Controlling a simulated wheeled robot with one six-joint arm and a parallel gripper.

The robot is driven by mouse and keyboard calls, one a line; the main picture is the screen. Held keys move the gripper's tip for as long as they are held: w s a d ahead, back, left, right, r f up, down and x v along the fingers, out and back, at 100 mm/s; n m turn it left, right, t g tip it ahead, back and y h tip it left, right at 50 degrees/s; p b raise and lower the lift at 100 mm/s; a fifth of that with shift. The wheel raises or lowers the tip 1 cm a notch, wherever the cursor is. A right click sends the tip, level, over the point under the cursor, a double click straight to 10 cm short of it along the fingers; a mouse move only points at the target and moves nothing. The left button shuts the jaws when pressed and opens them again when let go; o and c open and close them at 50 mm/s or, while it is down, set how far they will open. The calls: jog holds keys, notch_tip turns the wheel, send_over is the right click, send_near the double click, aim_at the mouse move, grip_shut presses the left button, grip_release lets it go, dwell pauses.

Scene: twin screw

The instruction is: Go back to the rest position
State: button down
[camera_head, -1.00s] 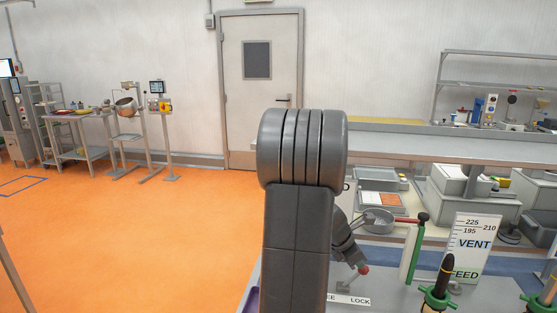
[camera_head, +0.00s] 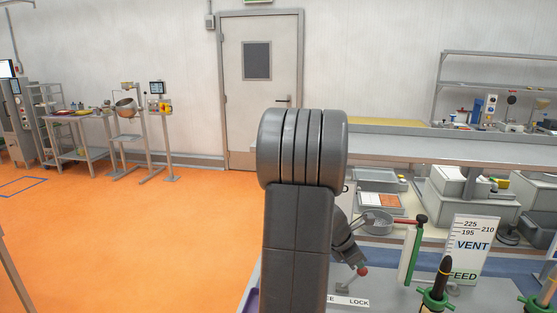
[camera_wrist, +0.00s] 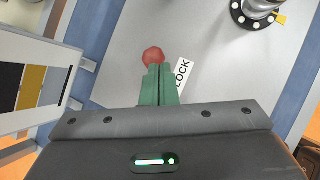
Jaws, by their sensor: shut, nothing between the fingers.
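In the wrist view my gripper (camera_wrist: 157,78) has its green fingers together with nothing between them. A red ball knob (camera_wrist: 153,56) shows just beyond the fingertips; I cannot tell whether they touch it. The knob also shows in the head view (camera_head: 362,271), on a short lever above a grey bench top. In the head view my dark arm hides much of the middle, and my gripper's fingers cannot be made out.
A VENT and FEED sign (camera_head: 472,244) stands at the right of the bench. A green and white upright with a red lever (camera_head: 411,250) and a black-tipped green fitting (camera_head: 437,293) stand near it. A long grey counter (camera_head: 450,151) runs behind. Orange floor (camera_head: 130,235) at left is open.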

jog(key=w+a+f+h+b, duration=0.1)
jog(key=a+f+h+b, duration=0.1)
jog(key=a+b, duration=0.1)
jog(key=w+a+f+n+h+b, duration=0.1)
jog(key=a+f+h+b, duration=0.1)
jog(key=b, duration=0.4)
jog(key=w+a+f+h+b, duration=0.1)
jog(key=a+f+h+b, duration=0.1)
jog(key=a+b, duration=0.2)
jog(key=shift+a+g+h, duration=0.3)
jog(key=shift+a+h, duration=0.1)
jog(key=shift+a, duration=0.05)
jog(key=h+b, duration=0.1)
jog(key=a+f+h+b, duration=0.1)
jog(key=b, duration=0.1)
jog(key=a+f+n+h+b, duration=0.1)
jog(key=b, duration=0.1)
jog(key=shift+w+f, duration=0.2)
jog(key=shift+w, duration=0.05)
jog(key=v, duration=0.5)
jog(key=shift+a+r, duration=0.1)
jog(key=shift+r, duration=0.35)
jog(key=shift+s+a+r, duration=0.1)
jog(key=shift+a, duration=0.55)
jog(key=shift+s, duration=0.1)
